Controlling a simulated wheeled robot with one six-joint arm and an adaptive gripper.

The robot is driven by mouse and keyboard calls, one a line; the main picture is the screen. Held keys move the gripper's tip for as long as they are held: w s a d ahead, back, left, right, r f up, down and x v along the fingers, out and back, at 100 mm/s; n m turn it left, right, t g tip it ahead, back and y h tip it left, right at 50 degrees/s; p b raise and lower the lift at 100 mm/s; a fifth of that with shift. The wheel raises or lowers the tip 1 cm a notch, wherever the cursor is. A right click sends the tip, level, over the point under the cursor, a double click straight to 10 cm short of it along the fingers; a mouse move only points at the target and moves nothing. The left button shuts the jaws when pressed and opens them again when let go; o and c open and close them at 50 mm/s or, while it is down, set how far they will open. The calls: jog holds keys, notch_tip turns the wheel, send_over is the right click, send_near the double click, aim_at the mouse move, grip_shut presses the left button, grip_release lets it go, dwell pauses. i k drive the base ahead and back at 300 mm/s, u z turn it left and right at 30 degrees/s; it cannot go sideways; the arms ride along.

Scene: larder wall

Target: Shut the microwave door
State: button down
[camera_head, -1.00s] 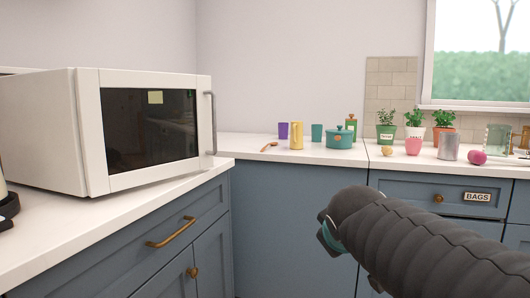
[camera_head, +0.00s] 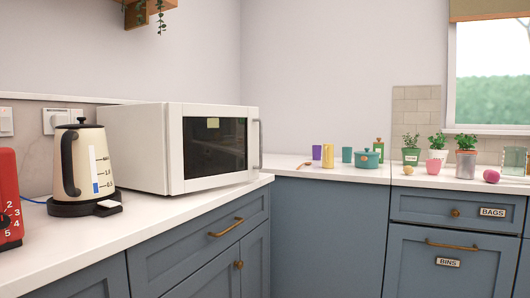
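The white microwave (camera_head: 150,148) stands on the left counter, turned so its front faces right. Its door (camera_head: 214,146) has a dark window with a small yellow note on it, and a grey vertical handle (camera_head: 257,145) at the far right edge. The door looks flush with the body; I cannot tell whether a thin gap remains. My gripper and arm are out of the picture.
Cups, a teal pot (camera_head: 368,158) and plants stand on the back counter.

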aim_at(210, 147)
jog(key=u, duration=0.4)
jog(key=i, duration=1)
jog(key=u, duration=0.1)
